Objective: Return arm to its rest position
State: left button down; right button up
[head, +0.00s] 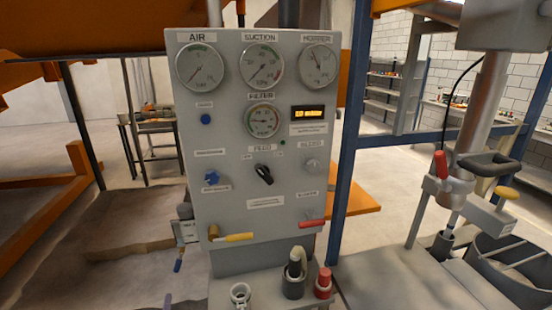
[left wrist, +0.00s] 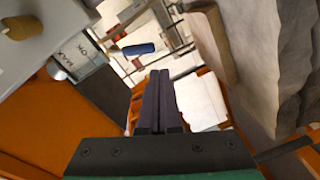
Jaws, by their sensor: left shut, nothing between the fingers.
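My left gripper (head: 167,300) shows only as a small dark purple tip at the bottom edge of the head view, below and left of the grey control panel (head: 225,140). In the left wrist view its two dark fingers (left wrist: 157,78) lie together, shut, with nothing held. The fingers touch nothing that I can make out. A lever with a blue handle (head: 178,265) hangs from a small box at the panel's lower left. The blue handle also shows in the left wrist view (left wrist: 138,49), beyond and left of the fingertips. Most of my left arm is hidden. My right gripper is not in view.
The panel carries gauges, knobs, a yellow-handled lever (head: 236,237) and a red-handled lever (head: 312,224). A ledge below holds a black-and-grey fitting (head: 294,275) and a red plug (head: 323,283). A blue post (head: 347,140) stands right. Sand (head: 140,220) lies left.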

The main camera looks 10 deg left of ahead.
pick_arm(q)
jog(key=s+d+f+m+g+h+b, duration=0.15)
jog(key=s+d+f+m, duration=0.3)
jog(key=f, duration=0.45)
jog(key=s+d+f+m+g+h, duration=0.3)
jog(key=s+f, duration=0.2)
jog(key=f, duration=0.4)
jog(key=s+d+f+m+g+h+b, duration=0.1)
jog(key=s+d+f+m+g+h, duration=0.2)
jog(key=f, duration=0.5)
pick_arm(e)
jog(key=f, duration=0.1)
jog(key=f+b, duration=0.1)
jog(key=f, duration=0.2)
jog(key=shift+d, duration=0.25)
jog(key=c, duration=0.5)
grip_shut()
pick_arm(q)
jog(key=s+f+m+g, duration=0.4)
jog(key=s+f+m, duration=0.1)
jog(key=s, duration=0.8)
jog(key=s+f+m+g, duration=0.3)
jog(key=s+f, duration=0.4)
jog(key=s, duration=0.6)
jog(key=shift+a+m+g+y, duration=0.15)
jog(key=shift+m+g+y, duration=0.25)
jog(key=shift+m, duration=0.45)
